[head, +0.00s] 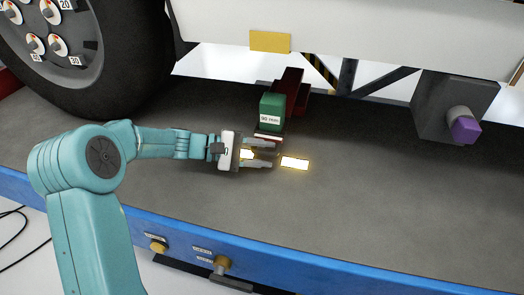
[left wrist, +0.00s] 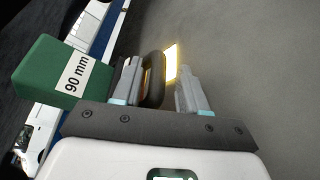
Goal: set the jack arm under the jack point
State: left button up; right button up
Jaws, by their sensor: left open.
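The jack arm appears to be the dark red piece (head: 291,86) reaching back under the vehicle's white side. A green block (head: 272,108) marked "90 mm" stands at its near end; it also shows in the left wrist view (left wrist: 62,76). A dark rounded handle (left wrist: 153,80) lies between the fingers of my left gripper (left wrist: 158,88), closer to the left finger. My left gripper (head: 257,153) is open, its fingers on either side of the handle in front of the block. I cannot make out the jack point for certain. My right gripper is in neither view.
A lit yellow-edged patch (head: 295,163) lies on the grey deck (head: 390,180) by my left fingertips. A large wheel (head: 125,60) stands at left. A grey box (head: 445,105) with a purple cap (head: 465,130) hangs at right. A yellow plate (head: 270,41) marks the vehicle's side.

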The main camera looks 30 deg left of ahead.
pick_arm(q)
jog(key=shift+r, duration=0.15)
jog(key=shift+s+a+r, duration=0.1)
jog(key=shift+s+a, duration=0.1)
jog(key=shift+a, duration=0.1)
jog(key=v, duration=1.4)
jog(key=shift+a+b, duration=0.3)
jog(key=shift+b, duration=0.05)
jog(key=shift+s+a, duration=0.4)
jog(key=shift+a, duration=0.05)
